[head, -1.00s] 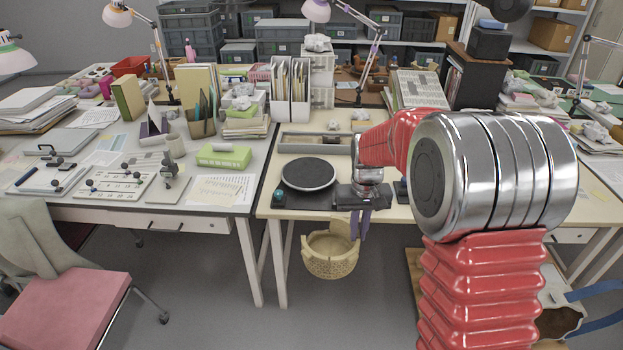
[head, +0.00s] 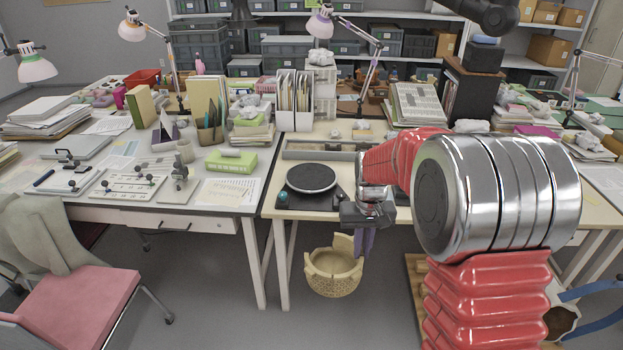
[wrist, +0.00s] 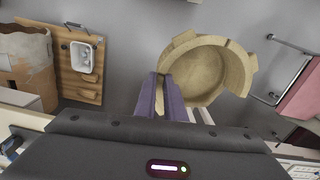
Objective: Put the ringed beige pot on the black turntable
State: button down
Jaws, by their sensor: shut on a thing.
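The ringed beige pot (head: 333,270) hangs in front of the table's edge, below table height, with a broken, notched rim. My gripper (head: 364,243) is shut on the pot's rim at its right side in the head view. In the wrist view the pot (wrist: 212,72) shows its open, empty inside, and the purple fingers of my gripper (wrist: 162,92) pinch its near-left rim. The black turntable (head: 311,178) lies flat and empty on the table, behind and a little left of the pot.
A grey tray (head: 312,151) lies behind the turntable. A green box (head: 231,161) and a paper sheet sit to the left. A pink-seated chair (head: 80,289) stands front left. In the wrist view a wooden board (wrist: 84,62) lies on the floor. Floor around the pot is clear.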

aim_at(312, 175)
jog(key=u, duration=0.1)
jog(key=i, duration=1.1)
jog(key=u, duration=0.9)
jog(key=i, duration=0.9)
jog(key=u, duration=0.3)
jog(key=k, duration=0.85)
jog(key=u, duration=0.05)
